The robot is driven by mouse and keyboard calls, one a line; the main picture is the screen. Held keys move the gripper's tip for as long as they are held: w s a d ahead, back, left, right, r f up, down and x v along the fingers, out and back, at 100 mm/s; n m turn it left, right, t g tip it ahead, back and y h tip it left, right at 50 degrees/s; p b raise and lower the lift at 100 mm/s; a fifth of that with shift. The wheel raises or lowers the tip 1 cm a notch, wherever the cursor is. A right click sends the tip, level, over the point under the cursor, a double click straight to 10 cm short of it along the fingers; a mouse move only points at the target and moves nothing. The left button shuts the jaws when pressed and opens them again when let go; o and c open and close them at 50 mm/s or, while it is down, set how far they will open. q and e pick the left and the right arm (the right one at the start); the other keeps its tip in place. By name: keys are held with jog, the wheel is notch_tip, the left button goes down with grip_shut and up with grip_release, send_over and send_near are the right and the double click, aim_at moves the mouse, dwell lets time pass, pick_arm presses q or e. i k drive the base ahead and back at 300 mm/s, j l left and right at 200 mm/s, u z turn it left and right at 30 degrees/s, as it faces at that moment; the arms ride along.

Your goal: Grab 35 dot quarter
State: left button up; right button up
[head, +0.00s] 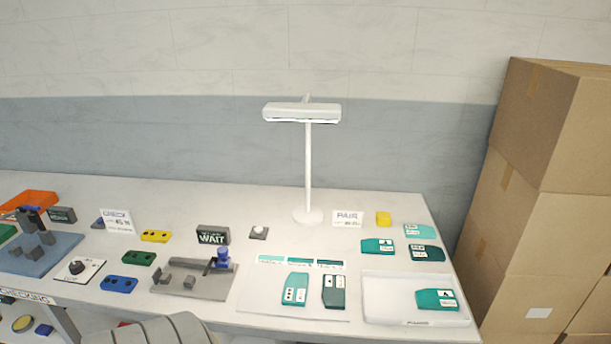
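Several teal quarters lie on the white table in the head view. A mid-teal quarter (295,290) with dark dots on a white label and a dark green quarter (333,292) lie side by side on a white mat (270,308). Behind the tray lie a teal quarter (377,247), a light mint quarter (419,231) and a dark green quarter (427,253). Another teal quarter (436,299) lies in the white tray (388,314). Size numbers and most marks are too small to read, so I cannot tell which is the 35 dot quarter. Neither gripper is in view.
A white lamp (308,170) stands at the back. Cardboard boxes (540,200) stack beyond the right edge.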

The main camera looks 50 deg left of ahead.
aim_at(295, 285)
jog(key=u, duration=1.75)
